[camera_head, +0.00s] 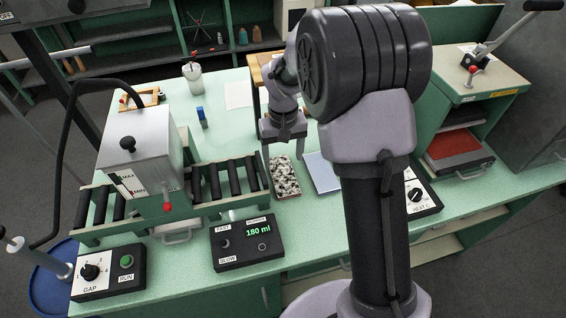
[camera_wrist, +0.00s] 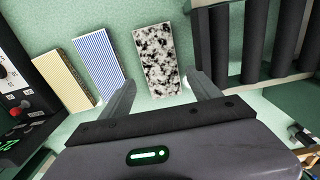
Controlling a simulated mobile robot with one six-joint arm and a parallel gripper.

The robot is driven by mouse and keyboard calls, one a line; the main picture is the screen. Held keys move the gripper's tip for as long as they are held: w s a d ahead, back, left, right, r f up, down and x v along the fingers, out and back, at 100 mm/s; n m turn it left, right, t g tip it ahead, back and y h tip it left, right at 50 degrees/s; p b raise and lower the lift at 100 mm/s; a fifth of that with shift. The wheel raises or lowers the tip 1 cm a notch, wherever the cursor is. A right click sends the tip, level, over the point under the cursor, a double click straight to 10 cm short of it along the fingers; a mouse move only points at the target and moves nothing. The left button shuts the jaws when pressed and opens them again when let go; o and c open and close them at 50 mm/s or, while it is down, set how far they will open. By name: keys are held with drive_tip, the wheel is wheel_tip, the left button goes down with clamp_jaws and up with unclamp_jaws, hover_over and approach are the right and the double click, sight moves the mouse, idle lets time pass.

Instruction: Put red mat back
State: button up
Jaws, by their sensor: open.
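A flat red piece (camera_head: 452,144), seemingly the red mat, lies on a dark tray in the open green cabinet (camera_head: 484,88) at the right. It does not show in the wrist view. My gripper (camera_head: 285,154) is open and empty above the bench, well left of the red piece. Its fingers point down toward a black-and-white speckled mat (camera_wrist: 158,60), which also shows in the head view (camera_head: 285,177). The speckled mat lies just beyond and between the spread fingers in the wrist view; whether they touch it I cannot tell.
A blue-striped mat (camera_wrist: 99,62) and a cream block (camera_wrist: 64,82) lie beside the speckled mat. A roller conveyor (camera_head: 232,181) and a grey machine (camera_head: 135,150) stand at the left. A 180 ml control box (camera_head: 246,241) sits in front. The bench beyond has free room.

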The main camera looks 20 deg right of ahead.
drive_tip(key=s+a+r+m+t+p, duration=0.1)
drive_tip(key=s+r, duration=0.3)
drive_tip(key=r, duration=0.4)
drive_tip(key=s+r+m+t, duration=0.1)
drive_tip(key=s+r, duration=0.3)
drive_tip(key=r, duration=0.4)
drive_tip(key=s+a+r+m+t+y, duration=0.1)
drive_tip(key=s+r+t, duration=0.1)
drive_tip(key=s, duration=0.6)
drive_tip(key=s+a+r+m+t+y, duration=0.1)
drive_tip(key=s+a+r, duration=0.1)
drive_tip(key=s, duration=0.7)
drive_tip(key=shift+r+t, duration=0.35)
drive_tip(key=shift+t, duration=0.05)
drive_tip(key=shift+s, duration=0.1)
wheel_tip(320, 180, down, 5)
drive_tip(key=b, duration=0.5)
